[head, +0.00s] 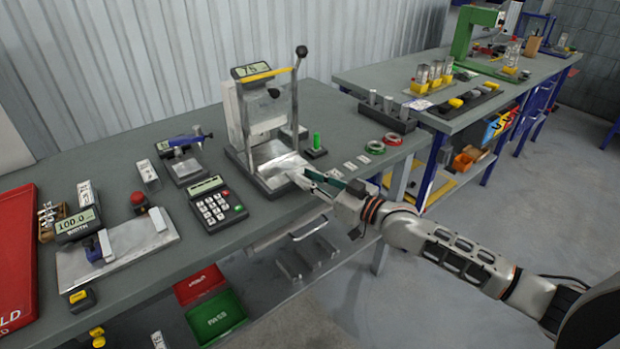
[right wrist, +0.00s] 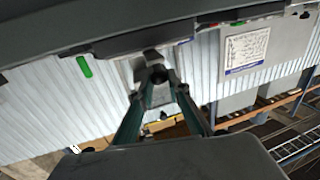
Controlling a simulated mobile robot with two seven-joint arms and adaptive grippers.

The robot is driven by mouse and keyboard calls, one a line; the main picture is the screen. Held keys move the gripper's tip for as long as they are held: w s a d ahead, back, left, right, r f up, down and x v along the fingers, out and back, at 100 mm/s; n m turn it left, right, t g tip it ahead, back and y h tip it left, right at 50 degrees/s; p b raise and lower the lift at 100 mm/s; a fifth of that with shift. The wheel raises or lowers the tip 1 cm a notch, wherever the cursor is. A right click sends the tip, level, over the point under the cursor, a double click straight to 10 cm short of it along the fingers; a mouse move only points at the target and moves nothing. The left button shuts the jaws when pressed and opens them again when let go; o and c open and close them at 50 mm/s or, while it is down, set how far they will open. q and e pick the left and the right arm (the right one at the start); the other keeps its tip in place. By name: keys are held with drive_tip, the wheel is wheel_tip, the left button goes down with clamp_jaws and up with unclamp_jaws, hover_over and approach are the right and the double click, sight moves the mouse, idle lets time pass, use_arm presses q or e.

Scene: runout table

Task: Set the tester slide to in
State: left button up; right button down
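The tester (head: 240,115) stands near the back edge of the grey table, with a display on top and a black-knobbed lever (head: 302,52). Its silver slide plate (head: 278,160) lies low at its front, on a dark base. My right gripper (head: 308,176) is at the front right corner of this plate. In the right wrist view a dark round knob (right wrist: 158,75) shows between the tips of my right gripper (right wrist: 162,82). The fingers stand a little apart; I cannot tell if they touch the knob. My left gripper is not in view.
A green cylinder (head: 316,140) stands right of the tester, near green and red rings (head: 375,147). A second table (head: 440,115) stands behind right. The floor at right is clear.

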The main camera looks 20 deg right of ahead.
sight(286, 167)
drive_tip(key=shift+w+a, duration=0.15)
drive_tip(key=shift+w, duration=0.3)
drive_tip(key=b+x, duration=0.1)
drive_tip(key=x, duration=0.2)
drive_tip(key=d+b+x, duration=0.1)
drive_tip(key=b+x, duration=0.1)
drive_tip(key=x, duration=0.1)
drive_tip(key=w+d+b+x, duration=0.1)
drive_tip(key=b+x, duration=0.1)
drive_tip(key=x, duration=0.2)
drive_tip(key=shift+w, duration=0.1)
drive_tip(key=shift+r, duration=0.2)
drive_tip(key=c, duration=2)
unclamp_jaws()
drive_tip(key=shift+o, duration=0.5)
drive_tip(key=shift+w+a+f, duration=0.1)
drive_tip(key=shift+w, duration=0.1)
drive_tip(key=shift+s, duration=0.2)
drive_tip(key=v, duration=1.2)
